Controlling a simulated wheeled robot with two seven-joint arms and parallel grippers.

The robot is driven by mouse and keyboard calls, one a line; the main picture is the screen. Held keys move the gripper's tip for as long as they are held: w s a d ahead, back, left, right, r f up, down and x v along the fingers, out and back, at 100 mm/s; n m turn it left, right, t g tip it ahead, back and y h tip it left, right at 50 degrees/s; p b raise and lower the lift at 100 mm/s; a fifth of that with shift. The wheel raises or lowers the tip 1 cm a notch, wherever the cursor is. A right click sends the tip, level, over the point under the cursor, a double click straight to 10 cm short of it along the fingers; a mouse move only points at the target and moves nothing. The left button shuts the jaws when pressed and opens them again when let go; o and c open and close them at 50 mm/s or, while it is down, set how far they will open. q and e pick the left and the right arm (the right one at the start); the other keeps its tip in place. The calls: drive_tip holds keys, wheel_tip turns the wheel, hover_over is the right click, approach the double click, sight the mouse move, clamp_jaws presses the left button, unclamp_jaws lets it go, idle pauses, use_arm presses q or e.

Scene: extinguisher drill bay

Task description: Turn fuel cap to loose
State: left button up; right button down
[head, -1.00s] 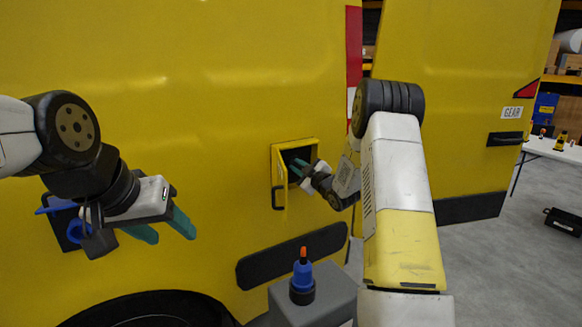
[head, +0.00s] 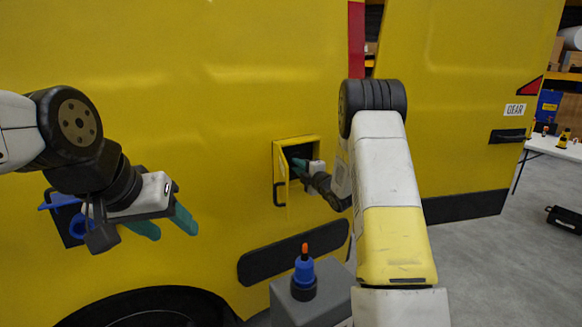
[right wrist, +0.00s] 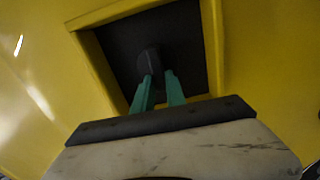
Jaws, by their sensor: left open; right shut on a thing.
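The fuel cap (right wrist: 149,62) is a dark round knob inside the dark recess of the yellow vehicle side, seen in the right wrist view. My right gripper (right wrist: 158,80) has its green fingers shut on the cap. In the head view my right gripper (head: 300,164) reaches into the recess, and the cap there is hidden. The open fuel door (head: 280,176) hangs at the left of the recess with a dark handle. My left gripper (head: 168,226) is open and empty, in front of the yellow panel at the left.
A grey box (head: 312,300) with a blue, orange-tipped object (head: 304,272) stands below the recess. A dark wheel arch (head: 140,305) is at the lower left. A white table (head: 555,149) stands far right, with open grey floor (head: 480,270) before it.

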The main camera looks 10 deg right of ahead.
drive_tip(key=shift+f+n, duration=0.15)
drive_tip(key=shift+n, duration=0.15)
idle(0.4)
drive_tip(key=c, duration=1.4)
unclamp_jaws()
drive_tip(key=shift+o, duration=0.2)
drive_tip(key=v, duration=0.8)
